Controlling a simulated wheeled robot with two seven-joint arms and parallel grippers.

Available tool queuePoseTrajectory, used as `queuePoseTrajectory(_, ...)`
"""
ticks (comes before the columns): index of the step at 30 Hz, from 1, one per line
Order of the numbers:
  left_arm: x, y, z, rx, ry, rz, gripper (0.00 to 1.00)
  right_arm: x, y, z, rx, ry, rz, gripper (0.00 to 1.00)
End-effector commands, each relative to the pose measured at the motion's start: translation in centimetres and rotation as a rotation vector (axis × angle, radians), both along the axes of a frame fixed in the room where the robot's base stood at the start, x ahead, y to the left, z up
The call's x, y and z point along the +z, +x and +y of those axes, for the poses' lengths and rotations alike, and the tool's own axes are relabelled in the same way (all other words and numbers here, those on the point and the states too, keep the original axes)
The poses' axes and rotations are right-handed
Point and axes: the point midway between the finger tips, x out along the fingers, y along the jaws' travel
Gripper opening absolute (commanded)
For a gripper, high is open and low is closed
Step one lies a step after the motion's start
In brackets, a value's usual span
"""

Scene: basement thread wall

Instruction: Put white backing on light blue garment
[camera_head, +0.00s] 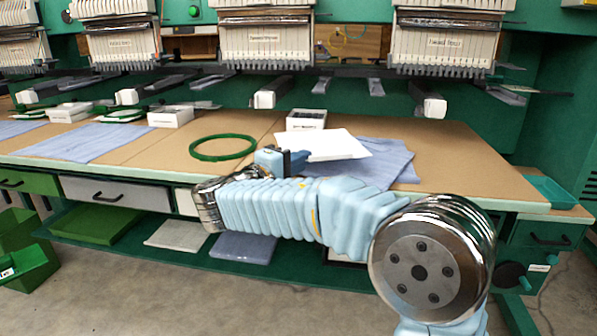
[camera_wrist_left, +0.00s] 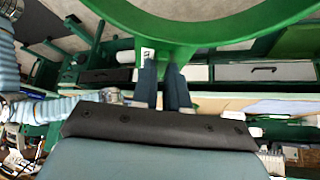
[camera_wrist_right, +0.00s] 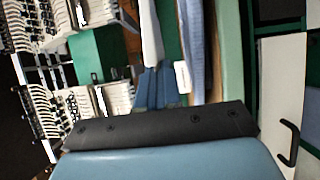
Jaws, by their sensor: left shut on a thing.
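The light blue garment (camera_head: 375,165) lies flat on the table at the right. The white backing (camera_head: 322,145) is over it, and in the right wrist view the backing (camera_wrist_right: 151,35) shows nearly edge-on, with a gap to the garment (camera_wrist_right: 196,45). My right gripper (camera_head: 298,161) is at the backing's near left corner. Its fingers (camera_wrist_right: 157,82) are close together and appear shut on that edge. My left gripper (camera_wrist_left: 164,75) is outside the head view. In the left wrist view it is shut on a green hoop (camera_wrist_left: 200,35).
Another green hoop (camera_head: 222,158) lies left of the backing, and a small white box (camera_head: 306,121) stands behind it. Embroidery heads (camera_head: 265,40) and their arms overhang the table's back. More blue garments (camera_head: 88,142) lie at the left. Brown tabletop (camera_head: 455,165) is clear at the right.

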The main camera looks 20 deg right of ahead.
Motion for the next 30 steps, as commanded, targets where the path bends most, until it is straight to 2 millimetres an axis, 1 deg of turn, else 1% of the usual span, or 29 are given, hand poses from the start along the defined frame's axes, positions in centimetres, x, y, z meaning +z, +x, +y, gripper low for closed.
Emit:
queuePoseTrajectory(1,-0.2,0.0,0.0,0.000,0.000,0.000,0.00,-1.0,0.0,0.2,0.003,-0.003,0.005,0.00)
queuePoseTrajectory(4,-0.2,0.0,0.0,0.000,0.000,0.000,0.00,-2.1,0.0,0.2,0.003,-0.002,0.003,0.00)
queuePoseTrajectory(12,-0.2,0.0,0.0,0.000,0.000,0.000,0.00,-2.3,0.0,0.2,0.003,-0.001,0.002,0.00)
queuePoseTrajectory(25,-1.6,0.0,0.0,0.000,0.000,0.000,0.00,-3.6,0.0,0.2,0.003,-0.001,0.001,0.00)
queuePoseTrajectory(26,-1.4,0.0,0.0,0.000,0.000,0.000,0.00,-3.4,0.0,0.2,0.003,-0.001,0.001,0.09)
queuePoseTrajectory(27,-1.4,0.0,0.0,0.000,0.000,0.000,0.00,-3.4,0.0,0.2,0.003,-0.001,0.002,0.15)
queuePoseTrajectory(29,-1.4,0.0,0.0,0.000,0.000,0.000,0.00,-3.4,0.0,0.2,0.003,-0.001,0.002,0.24)
queuePoseTrajectory(30,-1.4,0.0,0.0,0.000,0.000,0.000,0.00,-3.4,0.0,0.2,0.003,-0.001,0.002,0.30)
